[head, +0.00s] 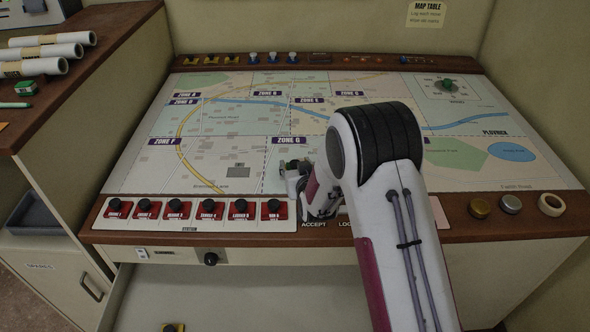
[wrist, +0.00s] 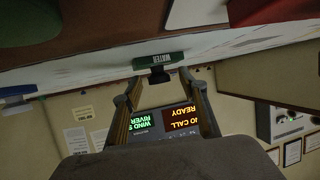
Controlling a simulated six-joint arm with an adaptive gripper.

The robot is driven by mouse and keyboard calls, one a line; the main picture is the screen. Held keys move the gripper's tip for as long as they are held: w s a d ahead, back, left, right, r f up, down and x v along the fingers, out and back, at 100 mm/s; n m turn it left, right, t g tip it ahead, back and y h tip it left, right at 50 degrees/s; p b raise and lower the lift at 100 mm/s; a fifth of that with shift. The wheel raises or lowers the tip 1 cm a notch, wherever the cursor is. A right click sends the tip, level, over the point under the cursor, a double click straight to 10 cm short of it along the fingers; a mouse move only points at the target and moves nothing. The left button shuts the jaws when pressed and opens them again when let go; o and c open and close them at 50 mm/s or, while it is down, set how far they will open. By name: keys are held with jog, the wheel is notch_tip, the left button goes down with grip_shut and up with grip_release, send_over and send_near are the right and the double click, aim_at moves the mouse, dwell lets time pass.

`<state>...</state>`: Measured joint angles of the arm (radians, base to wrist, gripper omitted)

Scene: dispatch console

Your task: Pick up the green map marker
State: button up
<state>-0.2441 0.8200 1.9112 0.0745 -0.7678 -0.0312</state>
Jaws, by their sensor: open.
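In the wrist view, which is upside down, a green map marker (wrist: 172,58) lettered "WATER" sits on the pale map surface, with a short black stem. My gripper (wrist: 157,84) is open, its two fingertips on either side of that stem with gaps. I cannot tell whether either finger touches it. In the head view my gripper (head: 298,172) is low over the map's front middle, mostly hidden behind my arm. A small greenish patch shows at its tip, too small to make out well.
The map table (head: 215,125) carries a row of black-knobbed red switches (head: 207,212) along its front left. Blue-and-white and yellow pieces line the back rail. A tape roll (head: 551,204) lies front right.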

dwell(0.4)
grip_shut()
jog(key=shift+r, duration=0.2)
notch_tip(320, 180, up, 10)
jog(key=shift+f, duration=0.15)
dwell(0.7)
dwell(0.5)
